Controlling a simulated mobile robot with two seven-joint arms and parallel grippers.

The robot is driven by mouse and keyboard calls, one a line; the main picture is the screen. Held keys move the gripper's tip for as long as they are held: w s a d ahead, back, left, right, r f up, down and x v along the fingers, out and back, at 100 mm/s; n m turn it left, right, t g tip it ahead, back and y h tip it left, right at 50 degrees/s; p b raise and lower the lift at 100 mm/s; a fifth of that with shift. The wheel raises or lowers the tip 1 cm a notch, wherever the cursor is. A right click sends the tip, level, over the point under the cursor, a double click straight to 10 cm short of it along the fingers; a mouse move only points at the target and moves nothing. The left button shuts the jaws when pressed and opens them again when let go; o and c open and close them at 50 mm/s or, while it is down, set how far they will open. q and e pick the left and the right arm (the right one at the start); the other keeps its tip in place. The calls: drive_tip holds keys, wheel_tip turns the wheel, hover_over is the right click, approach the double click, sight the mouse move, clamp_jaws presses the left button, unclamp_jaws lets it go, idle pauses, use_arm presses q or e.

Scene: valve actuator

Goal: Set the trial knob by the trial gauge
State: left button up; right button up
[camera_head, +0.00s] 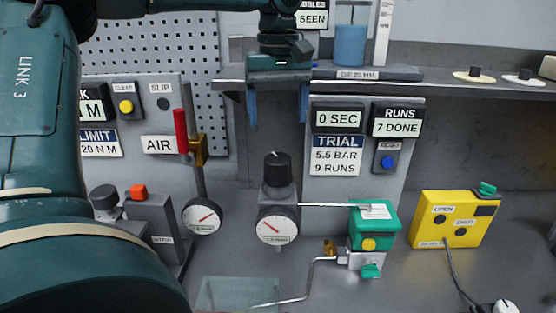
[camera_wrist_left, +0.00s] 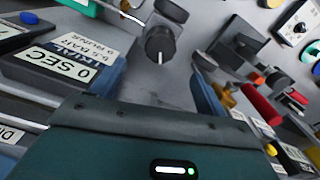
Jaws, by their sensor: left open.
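The black trial knob (camera_head: 277,167) stands upright on a grey regulator body, with a white mark on top. The round white trial gauge (camera_head: 277,225) is just below it, with a red needle slanting across its dial; its small print is unreadable. A sign (camera_head: 337,155) reads TRIAL, 5.5 BAR, 9 RUNS. My left gripper (camera_head: 278,118) is open, fingers pointing down, above and apart from the knob. In the left wrist view the knob (camera_wrist_left: 160,42) lies beyond the space between the blue fingers. My right gripper is not in view.
A second gauge (camera_head: 202,216) and a red-handled AIR valve (camera_head: 181,131) stand left of the knob. A green actuator (camera_head: 374,224) is to the right, joined by a thin rod. A shelf (camera_head: 450,88) runs behind. A yellow box (camera_head: 456,218) stands farther right.

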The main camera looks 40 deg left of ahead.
sight(278, 157)
use_arm(q)
wheel_tip(278, 157, down, 12)
drive_tip(key=shift+r+p, duration=0.2)
drive_tip(key=shift+p, duration=0.15)
drive_tip(key=c, duration=1)
